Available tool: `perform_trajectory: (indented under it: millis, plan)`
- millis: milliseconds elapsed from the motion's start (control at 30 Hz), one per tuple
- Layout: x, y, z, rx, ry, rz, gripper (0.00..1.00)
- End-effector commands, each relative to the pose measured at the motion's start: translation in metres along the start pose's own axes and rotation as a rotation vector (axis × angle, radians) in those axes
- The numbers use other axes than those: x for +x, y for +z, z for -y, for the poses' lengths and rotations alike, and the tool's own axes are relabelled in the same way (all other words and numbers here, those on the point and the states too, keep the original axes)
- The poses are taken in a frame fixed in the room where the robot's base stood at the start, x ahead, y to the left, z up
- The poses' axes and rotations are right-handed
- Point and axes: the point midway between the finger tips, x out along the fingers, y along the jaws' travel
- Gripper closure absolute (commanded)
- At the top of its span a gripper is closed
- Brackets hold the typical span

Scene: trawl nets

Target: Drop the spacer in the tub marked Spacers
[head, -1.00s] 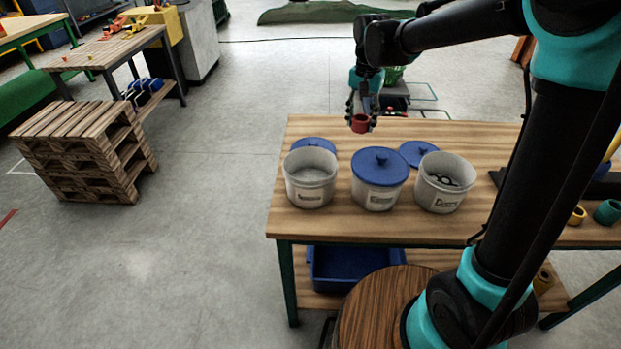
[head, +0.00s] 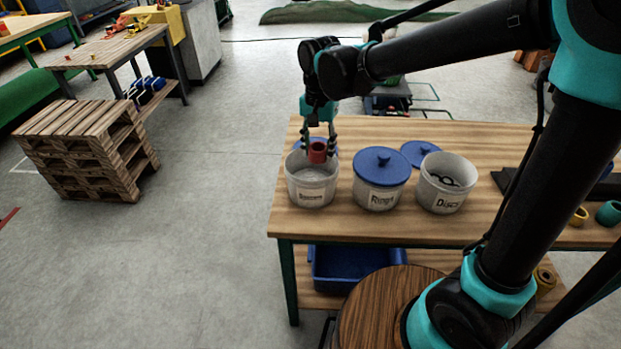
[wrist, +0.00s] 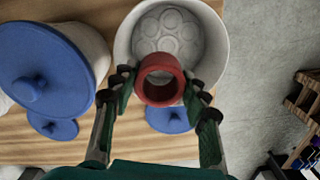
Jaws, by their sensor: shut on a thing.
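My gripper (head: 318,150) is shut on the red spacer (head: 317,153), a short hollow ring. In the wrist view the spacer (wrist: 160,79) sits between both fingers, in front of the left tub's opening. The left tub (head: 312,187) is white and open, with a small label that looks like "Spacers" but is blurred. In the wrist view this tub (wrist: 217,42) shows a pale, ridged bottom and looks empty. The spacer appears over the tub's far rim side; its exact height above the rim is hard to tell.
The middle tub, marked Rings (head: 380,195), has its blue lid (head: 381,160) on. The right tub, marked Discs (head: 443,198), is open with dark discs inside. Loose blue lids (head: 419,154) lie behind the tubs. Yellow and teal rings (head: 608,212) lie at the right of the table.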

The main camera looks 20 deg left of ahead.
Motion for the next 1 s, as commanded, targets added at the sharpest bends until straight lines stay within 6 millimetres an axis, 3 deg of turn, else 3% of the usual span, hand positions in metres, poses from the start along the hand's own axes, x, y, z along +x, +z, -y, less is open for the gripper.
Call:
perform_trajectory:
  millis: [200,533,567,700,767,1000]
  plan:
    - [0.015,0.000,0.000,0.000,0.000,0.000,0.83]
    - [0.018,0.000,0.000,0.000,0.000,0.000,0.83]
    - [0.018,0.000,0.000,0.000,0.000,0.000,0.53]
    - [0.018,0.000,0.000,0.000,0.000,0.000,0.35]
    - [0.018,0.000,0.000,0.000,0.000,0.000,0.31]
    - [0.018,0.000,0.000,0.000,0.000,0.000,0.31]
